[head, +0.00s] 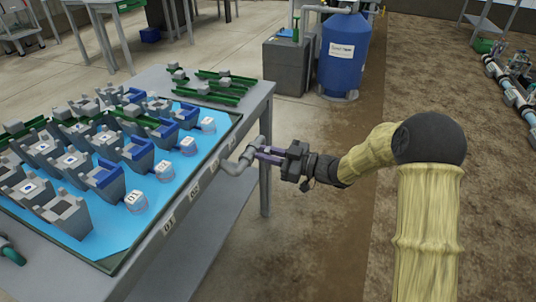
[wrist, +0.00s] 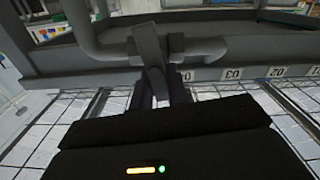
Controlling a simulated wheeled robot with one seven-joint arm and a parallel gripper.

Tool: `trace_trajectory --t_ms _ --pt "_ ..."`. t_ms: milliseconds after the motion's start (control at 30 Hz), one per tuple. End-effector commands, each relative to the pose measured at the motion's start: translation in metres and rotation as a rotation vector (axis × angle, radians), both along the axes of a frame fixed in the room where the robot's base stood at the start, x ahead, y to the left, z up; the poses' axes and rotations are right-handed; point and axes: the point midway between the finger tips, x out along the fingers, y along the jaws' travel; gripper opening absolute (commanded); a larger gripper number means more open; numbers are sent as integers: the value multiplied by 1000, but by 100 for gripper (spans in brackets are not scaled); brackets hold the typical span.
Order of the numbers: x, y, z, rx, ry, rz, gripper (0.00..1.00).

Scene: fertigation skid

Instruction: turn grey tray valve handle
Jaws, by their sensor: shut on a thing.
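The grey tray valve handle (wrist: 149,45) is a flat lever that rises from the grey pipe (wrist: 101,48) below the tray edge in the wrist view. My gripper (head: 262,153) reaches in from the right in the head view, level with the handle at the table's right side. Its two fingers (wrist: 162,85) are shut on the lower end of the lever. In the head view the fingers and pipe hide most of the handle. The elbow of the grey pipe also shows there (head: 236,167), beside the tray rim.
The blue-lined tray (head: 232,128) on the table holds several grey and blue blocks and numbered cups. Green racks (head: 212,93) lie at the table's far end. A blue tank (head: 343,50) and a grey box (head: 287,65) stand beyond.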

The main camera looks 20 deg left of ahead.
Motion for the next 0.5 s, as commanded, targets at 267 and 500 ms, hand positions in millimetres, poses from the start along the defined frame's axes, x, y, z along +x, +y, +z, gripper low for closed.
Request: trace_trajectory --t_ms 267,500 --pt "-5 0 -5 -20 -229 0 0" --pt "-9 0 -8 -39 -456 -1 0"
